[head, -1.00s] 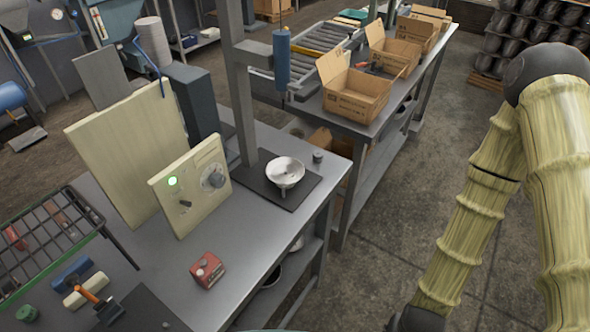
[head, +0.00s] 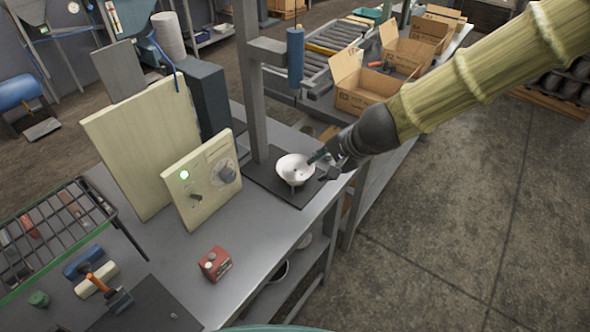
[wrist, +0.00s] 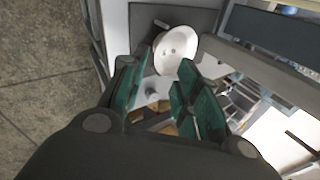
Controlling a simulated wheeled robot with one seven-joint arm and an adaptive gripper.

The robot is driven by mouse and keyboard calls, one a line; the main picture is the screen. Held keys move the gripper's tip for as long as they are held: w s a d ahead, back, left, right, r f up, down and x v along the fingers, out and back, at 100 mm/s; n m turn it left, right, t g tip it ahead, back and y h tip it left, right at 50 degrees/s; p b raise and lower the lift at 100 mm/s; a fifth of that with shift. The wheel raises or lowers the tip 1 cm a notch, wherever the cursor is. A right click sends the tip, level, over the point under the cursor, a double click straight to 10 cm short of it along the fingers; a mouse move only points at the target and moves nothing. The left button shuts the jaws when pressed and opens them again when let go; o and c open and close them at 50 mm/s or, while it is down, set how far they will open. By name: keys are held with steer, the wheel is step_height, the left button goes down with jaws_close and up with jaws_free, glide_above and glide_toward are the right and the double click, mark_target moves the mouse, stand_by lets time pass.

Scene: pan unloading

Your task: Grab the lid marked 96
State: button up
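A white round dish-shaped piece (head: 294,169), which may be the lid, rests on a dark plate (head: 258,178) under the press column. I cannot read a 96 or any other mark on it. My gripper (head: 323,167) is just right of the dish, with its fingers apart and nothing between them. In the wrist view the dish (wrist: 178,54) lies just beyond the teal fingertips (wrist: 168,78). I cannot tell whether a finger touches its rim.
The press column (head: 249,80) with a blue cylinder (head: 295,55) stands behind the dish. A cream control box (head: 203,180) with a green light is to the left. A red box (head: 215,264) sits in front. Open cardboard boxes (head: 362,95) line the far bench.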

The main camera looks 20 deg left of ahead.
mark_target(303, 178)
steer(key=shift+w+p+x, duration=0.2)
steer(key=shift+p+x, duration=0.6)
steer(key=shift+x, duration=4.55)
steer(key=shift+d+r, duration=0.1)
jaws_close()
